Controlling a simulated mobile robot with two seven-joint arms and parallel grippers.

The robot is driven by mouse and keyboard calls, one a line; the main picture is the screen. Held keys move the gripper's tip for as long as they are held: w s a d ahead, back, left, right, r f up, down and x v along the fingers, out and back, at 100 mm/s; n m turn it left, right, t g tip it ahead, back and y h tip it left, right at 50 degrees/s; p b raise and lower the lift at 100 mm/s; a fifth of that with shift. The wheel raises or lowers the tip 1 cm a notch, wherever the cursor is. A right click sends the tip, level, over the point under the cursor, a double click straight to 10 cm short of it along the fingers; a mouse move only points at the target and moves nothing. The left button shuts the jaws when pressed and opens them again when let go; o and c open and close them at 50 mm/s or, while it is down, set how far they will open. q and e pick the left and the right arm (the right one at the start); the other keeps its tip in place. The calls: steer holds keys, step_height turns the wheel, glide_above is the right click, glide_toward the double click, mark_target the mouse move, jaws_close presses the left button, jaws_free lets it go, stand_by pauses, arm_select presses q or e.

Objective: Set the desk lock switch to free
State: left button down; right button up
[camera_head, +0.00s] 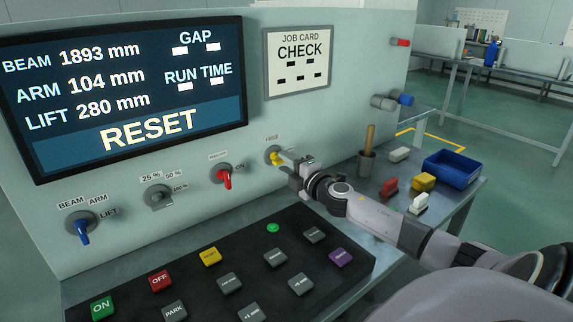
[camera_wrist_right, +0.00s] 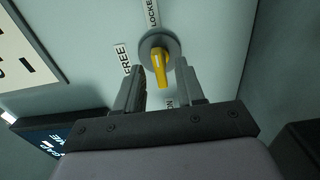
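The desk lock switch is a round grey dial with a yellow lever (camera_head: 277,158) on the panel, right of the red-levered switch. It also shows in the right wrist view (camera_wrist_right: 159,68), with a FREE label (camera_wrist_right: 123,58) at its left and a LOCKED label (camera_wrist_right: 153,12) above. There the lever's free end points down, away from LOCKED; I cannot tell which setting it is on. My right gripper (camera_head: 294,168) is at the switch, fingers apart. In the wrist view the lever's end appears between the open fingers (camera_wrist_right: 159,75); contact is unclear. My left gripper is not in view.
A red-levered switch (camera_head: 225,178) sits close left of the desk lock switch. A black button console (camera_head: 190,285) lies below. A grey cup (camera_head: 367,164), coloured blocks and a blue bin (camera_head: 452,169) stand to the right, behind my right arm.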

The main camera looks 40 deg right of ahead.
steer(key=shift+w, duration=0.2)
jaws_close()
